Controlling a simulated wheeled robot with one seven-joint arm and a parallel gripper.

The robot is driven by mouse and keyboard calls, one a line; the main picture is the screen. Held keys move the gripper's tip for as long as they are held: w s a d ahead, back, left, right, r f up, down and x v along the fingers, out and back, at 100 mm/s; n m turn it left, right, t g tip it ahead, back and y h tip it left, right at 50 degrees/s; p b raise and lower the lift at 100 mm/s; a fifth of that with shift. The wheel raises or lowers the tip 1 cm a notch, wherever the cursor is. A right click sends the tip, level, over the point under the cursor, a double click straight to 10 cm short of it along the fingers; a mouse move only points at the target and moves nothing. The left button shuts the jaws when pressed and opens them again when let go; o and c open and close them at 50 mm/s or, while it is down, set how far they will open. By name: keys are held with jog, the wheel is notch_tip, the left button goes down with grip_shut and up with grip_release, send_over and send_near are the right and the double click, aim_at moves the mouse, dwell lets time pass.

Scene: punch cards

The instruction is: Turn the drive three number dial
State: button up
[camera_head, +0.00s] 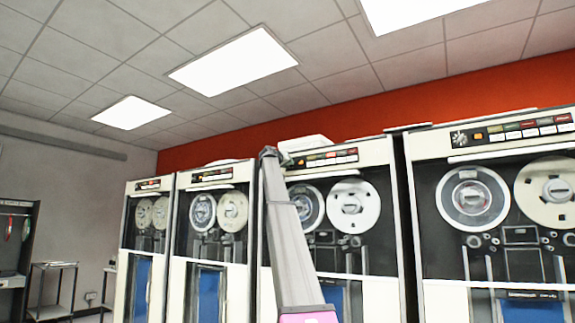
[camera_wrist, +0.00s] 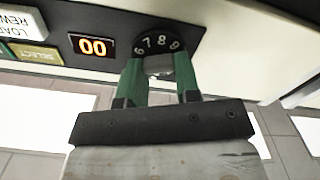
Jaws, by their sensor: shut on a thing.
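The drive three number dial (camera_wrist: 157,42) is a black disc on the dark panel in the wrist view, with white digits 6, 7, 8 and 9 showing along its edge. Its grey centre knob (camera_wrist: 159,70) sits between the two green fingers of my gripper (camera_wrist: 160,63), which is shut on it. In the head view my arm reaches up to the left end of the top panel of the third tape drive (camera_head: 330,157).
Beside the dial are an orange display (camera_wrist: 92,46) reading 00 and a SELECT button (camera_wrist: 34,53). Other tape drives stand close on both sides, including a large one (camera_head: 495,150) at right. A small stand (camera_head: 52,285) is at far left.

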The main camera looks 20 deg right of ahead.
jog(key=shift+a+f+n, duration=0.1)
jog(key=shift+f+n, duration=0.1)
jog(key=shift+n, duration=4.85)
jog(key=shift+f+n, duration=0.2)
jog(key=shift+n, duration=4.85)
jog(key=o, duration=0.9)
jog(key=v, duration=1)
jog(key=shift+s+a, duration=0.25)
jog(key=shift+a, duration=0.05)
